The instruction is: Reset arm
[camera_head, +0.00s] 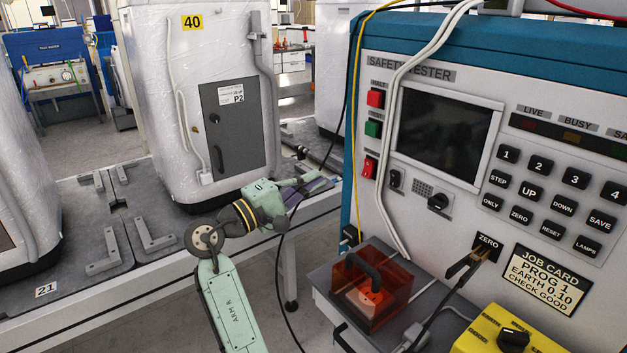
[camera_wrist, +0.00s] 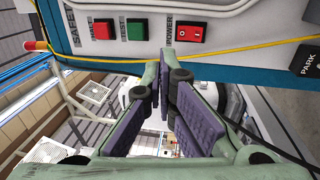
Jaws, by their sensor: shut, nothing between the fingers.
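My arm (camera_head: 228,290) rises from the bottom of the head view and bends right at a yellow-banded wrist. My gripper (camera_head: 325,184) is in front of the white wrapped unit marked 40, left of the safety tester (camera_head: 480,45). In the wrist view my gripper (camera_wrist: 163,85) has its purple-padded fingers together and holds nothing. Beyond the fingertips there, the tester's red halt button (camera_wrist: 103,30), green test button (camera_wrist: 136,29) and red power switch (camera_wrist: 188,33) show.
The white unit (camera_head: 150,70) stands on the grey conveyor bench (camera_head: 150,265). An orange transparent box (camera_head: 385,300) with a handle sits on the ledge below the tester. A black clip (camera_head: 465,263) is at the zero post. A yellow box (camera_head: 485,338) is at lower right. Cables hang near my gripper.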

